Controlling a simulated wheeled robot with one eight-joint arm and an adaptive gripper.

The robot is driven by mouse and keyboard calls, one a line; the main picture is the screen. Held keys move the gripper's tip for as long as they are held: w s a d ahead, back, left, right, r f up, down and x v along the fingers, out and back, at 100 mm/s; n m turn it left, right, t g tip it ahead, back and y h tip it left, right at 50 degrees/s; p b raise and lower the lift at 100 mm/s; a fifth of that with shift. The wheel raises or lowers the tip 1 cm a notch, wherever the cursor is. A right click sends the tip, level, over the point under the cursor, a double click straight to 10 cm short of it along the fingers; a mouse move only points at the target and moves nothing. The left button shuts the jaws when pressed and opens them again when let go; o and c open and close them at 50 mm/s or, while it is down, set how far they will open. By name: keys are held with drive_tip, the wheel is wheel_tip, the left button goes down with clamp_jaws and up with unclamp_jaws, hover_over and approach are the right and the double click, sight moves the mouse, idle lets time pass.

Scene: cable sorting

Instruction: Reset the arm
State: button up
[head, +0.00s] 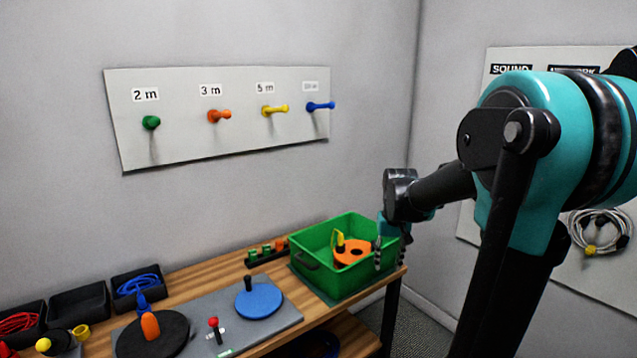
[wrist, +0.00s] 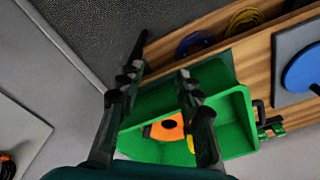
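My arm reaches in from the right in the head view. My gripper (head: 391,246) hangs at the right end of the green bin (head: 318,270), pointing down. The green bin (wrist: 238,125) lies beyond the fingers. It holds an orange piece with a dark hole (head: 352,252) and a small yellow item (head: 339,238). Whether a finger touches the bin's rim I cannot tell.
The bin stands at the right end of a wooden bench (head: 225,272). A grey board with a blue disc (head: 262,302) and black trays (head: 78,305) lie left. A pegboard (head: 190,145) hangs behind. A coiled cable (head: 597,232) hangs right.

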drive_tip(key=s+f+t, duration=0.3)
drive_tip(key=s+f, duration=0.7)
drive_tip(key=s, duration=0.6)
drive_tip(key=shift+a+f+n, duration=0.2)
drive_tip(key=shift+a+n, duration=0.1)
drive_tip(key=shift+n, duration=0.1)
